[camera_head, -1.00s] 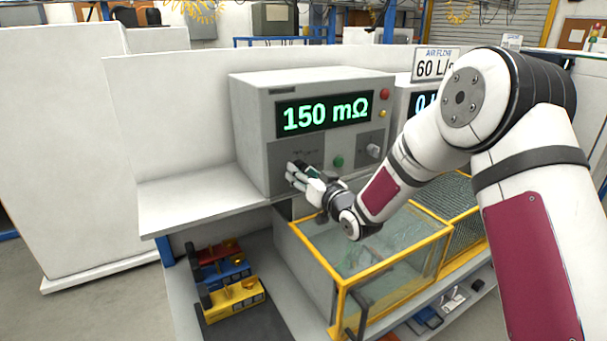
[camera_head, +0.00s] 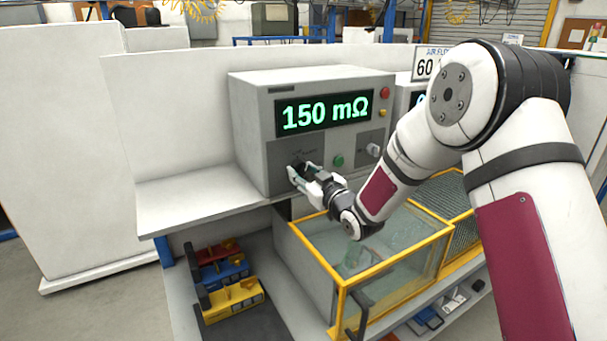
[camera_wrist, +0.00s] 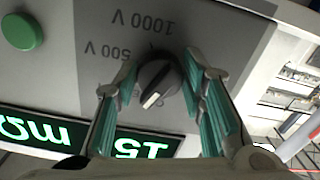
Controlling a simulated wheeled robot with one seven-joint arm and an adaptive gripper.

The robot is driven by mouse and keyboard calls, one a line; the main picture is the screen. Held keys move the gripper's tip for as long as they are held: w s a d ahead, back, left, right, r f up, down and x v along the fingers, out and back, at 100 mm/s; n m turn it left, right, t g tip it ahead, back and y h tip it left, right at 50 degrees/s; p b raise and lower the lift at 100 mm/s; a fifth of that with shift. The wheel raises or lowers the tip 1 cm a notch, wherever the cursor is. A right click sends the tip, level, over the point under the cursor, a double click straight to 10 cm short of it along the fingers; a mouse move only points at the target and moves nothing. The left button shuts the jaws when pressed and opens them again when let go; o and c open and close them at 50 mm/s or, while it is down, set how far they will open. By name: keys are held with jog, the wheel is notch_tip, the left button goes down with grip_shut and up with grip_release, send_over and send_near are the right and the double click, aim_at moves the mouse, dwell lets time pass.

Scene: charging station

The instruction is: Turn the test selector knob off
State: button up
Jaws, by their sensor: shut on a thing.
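The test selector knob (camera_wrist: 158,84) is dark with a white mark, on the grey front panel of the tester (camera_head: 252,120). In the wrist view it sits between the teal finger pads of my gripper (camera_wrist: 160,84), which is shut on it. The knob's white mark points down and slightly left in that picture. The 500 V and 1000 V labels show upside down beside it; another label is partly hidden by a finger. In the head view my gripper (camera_head: 302,172) is at the panel's lower left, and the knob (camera_head: 299,163) is partly covered. The display (camera_head: 324,112) reads 150 mΩ.
A green button (camera_head: 338,160), another knob (camera_head: 373,150) and red and yellow lamps are right of the gripper. A yellow-framed clear tank (camera_head: 390,245) stands below my arm. The white shelf (camera_head: 185,205) is clear at left.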

jog(key=n, duration=0.4)
jog(key=shift+n, duration=0.4)
jog(key=shift+r+n, duration=0.1)
jog(key=shift+n, duration=0.2)
jog(key=o, duration=1.1)
jog(key=shift+o, duration=0.2)
jog(key=v, duration=1.2)
